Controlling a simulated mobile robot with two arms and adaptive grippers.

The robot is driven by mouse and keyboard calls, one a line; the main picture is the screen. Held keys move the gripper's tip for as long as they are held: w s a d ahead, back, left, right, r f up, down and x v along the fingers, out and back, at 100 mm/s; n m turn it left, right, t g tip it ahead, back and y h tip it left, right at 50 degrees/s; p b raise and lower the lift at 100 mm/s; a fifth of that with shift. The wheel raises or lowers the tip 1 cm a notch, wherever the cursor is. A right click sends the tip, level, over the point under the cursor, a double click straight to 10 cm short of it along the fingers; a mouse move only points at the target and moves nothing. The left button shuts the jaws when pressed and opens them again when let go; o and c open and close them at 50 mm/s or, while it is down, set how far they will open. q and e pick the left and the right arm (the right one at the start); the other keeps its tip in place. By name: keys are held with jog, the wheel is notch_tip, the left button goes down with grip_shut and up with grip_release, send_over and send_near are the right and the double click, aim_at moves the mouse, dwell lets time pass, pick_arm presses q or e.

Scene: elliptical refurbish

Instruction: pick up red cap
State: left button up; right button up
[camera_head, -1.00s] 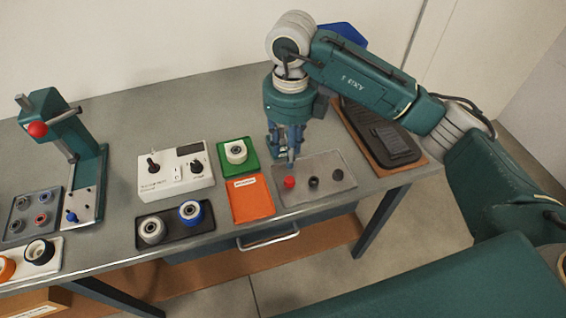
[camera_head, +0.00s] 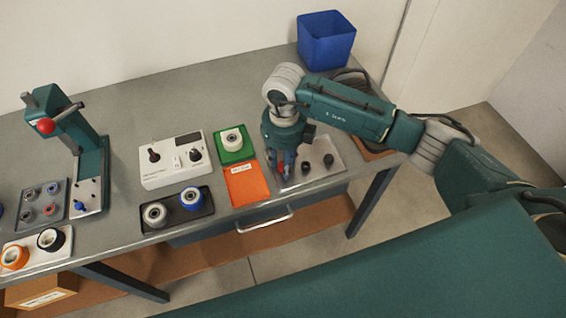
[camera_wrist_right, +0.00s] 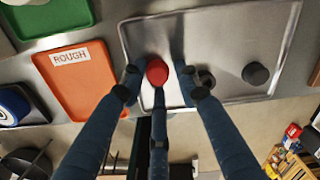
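The red cap (camera_wrist_right: 157,72) stands on a grey metal tray (camera_wrist_right: 225,30), to the left of two dark caps (camera_wrist_right: 255,73). In the head view a bit of the red cap (camera_head: 281,166) shows between the fingers of my right gripper (camera_head: 287,172). My right gripper comes down from above over the tray. In the right wrist view its blue fingers (camera_wrist_right: 160,88) are spread, with gaps, around the red cap. The gripper is open; whether a finger touches the cap I cannot tell. My left gripper is not in view.
Orange (camera_head: 246,185) and green (camera_head: 236,147) trays lie just left of the metal tray. A black tray with two rollers (camera_head: 178,208) and a white control box (camera_head: 175,160) lie further left. A blue bin (camera_head: 326,38) stands at the back right. A press (camera_head: 88,150) stands at left.

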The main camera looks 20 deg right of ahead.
jog(key=c, duration=0.5)
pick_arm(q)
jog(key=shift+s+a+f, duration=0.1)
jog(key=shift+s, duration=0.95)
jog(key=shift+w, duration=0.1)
